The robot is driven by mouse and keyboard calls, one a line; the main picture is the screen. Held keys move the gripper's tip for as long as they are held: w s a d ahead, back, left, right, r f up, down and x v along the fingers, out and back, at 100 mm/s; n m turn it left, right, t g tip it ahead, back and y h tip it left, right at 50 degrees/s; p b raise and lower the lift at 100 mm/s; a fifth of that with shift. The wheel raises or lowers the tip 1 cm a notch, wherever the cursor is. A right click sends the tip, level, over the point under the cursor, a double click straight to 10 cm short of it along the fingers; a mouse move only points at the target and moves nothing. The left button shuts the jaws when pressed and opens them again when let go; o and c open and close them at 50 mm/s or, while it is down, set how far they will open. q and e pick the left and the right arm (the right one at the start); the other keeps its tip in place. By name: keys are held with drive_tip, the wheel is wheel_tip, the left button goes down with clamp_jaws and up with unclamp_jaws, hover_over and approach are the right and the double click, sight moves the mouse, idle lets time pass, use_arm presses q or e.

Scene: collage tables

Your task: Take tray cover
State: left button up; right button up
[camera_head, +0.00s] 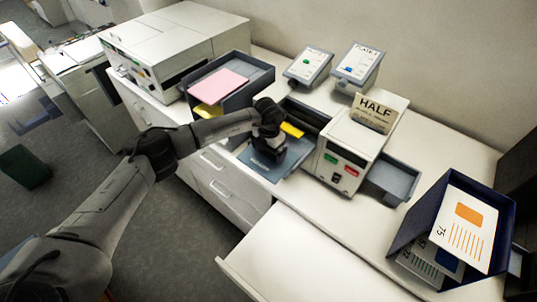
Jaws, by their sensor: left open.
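A flat blue-grey panel (293,160), which looks like the tray cover, lies at the counter's front edge, left of a white machine (352,145). My left gripper (267,158) is over this panel, pointing down, with its jaws open. The gripper hides part of the panel, and I cannot tell whether the fingers touch it. My left arm reaches in from the lower left. My right gripper is not in view.
A dark tray (257,74) with pink and yellow sheets stands behind the gripper. A "HALF" sign (374,110) sits on the machine, with a grey tray (393,179) at its right. A blue box (500,205) holds cards at far right. The front-right counter (310,262) is clear.

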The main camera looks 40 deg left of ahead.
use_arm(q)
drive_tip(key=shift+f, duration=0.35)
drive_tip(key=c, duration=0.7)
drive_tip(key=shift+c, duration=0.4)
drive_tip(key=shift+r, duration=0.15)
